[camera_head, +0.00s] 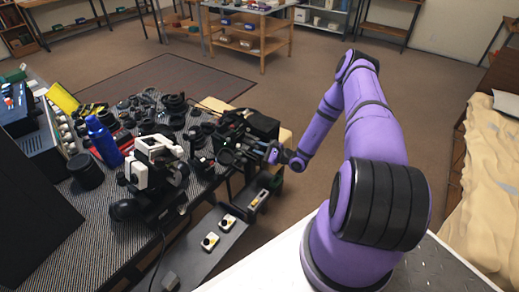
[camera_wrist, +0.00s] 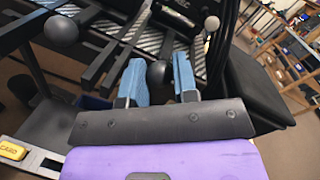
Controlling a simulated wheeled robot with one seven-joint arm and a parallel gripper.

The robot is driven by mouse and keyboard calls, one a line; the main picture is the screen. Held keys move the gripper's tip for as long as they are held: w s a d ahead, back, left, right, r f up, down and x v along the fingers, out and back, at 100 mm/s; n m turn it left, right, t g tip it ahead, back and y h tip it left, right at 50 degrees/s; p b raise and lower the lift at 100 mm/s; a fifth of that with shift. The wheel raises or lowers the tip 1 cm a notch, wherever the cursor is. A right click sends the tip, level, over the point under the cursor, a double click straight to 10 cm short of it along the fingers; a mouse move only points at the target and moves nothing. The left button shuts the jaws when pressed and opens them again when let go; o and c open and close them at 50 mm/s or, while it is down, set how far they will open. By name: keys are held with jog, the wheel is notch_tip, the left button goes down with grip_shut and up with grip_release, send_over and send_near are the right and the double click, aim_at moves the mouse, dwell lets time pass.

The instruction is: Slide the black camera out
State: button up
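The head view shows a black boxy device (camera_head: 262,125) at the table's right edge, which may be the black camera; I cannot tell for sure. My gripper (camera_head: 277,156) is at its near side. In the wrist view, the blue fingertips of my gripper (camera_wrist: 159,78) stand apart on both sides of a round black knob (camera_wrist: 158,74). The knob fills most of the gap, and I cannot tell whether the fingers press on it. A black box-shaped part (camera_wrist: 255,88) shows just right of the fingers. The camera's mounting is not clear in either view.
The patterned table (camera_head: 95,215) holds many black lenses, a blue bottle (camera_head: 103,140) and a white-and-black instrument (camera_head: 155,160) left of my gripper. A low grey shelf (camera_head: 205,262) with small yellow-marked boxes lies below. Dark bars (camera_wrist: 105,62) run close to the left finger.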

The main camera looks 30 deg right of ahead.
grip_shut()
jog(key=s+a+v, duration=0.1)
jog(key=a+v, duration=0.1)
jog(key=v, duration=1.2)
jog(key=shift+s, duration=0.3)
jog(key=shift+a+f, duration=0.1)
jog(key=shift+f, duration=0.05)
jog(key=shift+o, duration=1.5)
grip_release()
jog(key=shift+s, duration=0.1)
jog(key=v, duration=1)
jog(key=shift+s+d, duration=0.25)
jog(key=shift+s, duration=0.05)
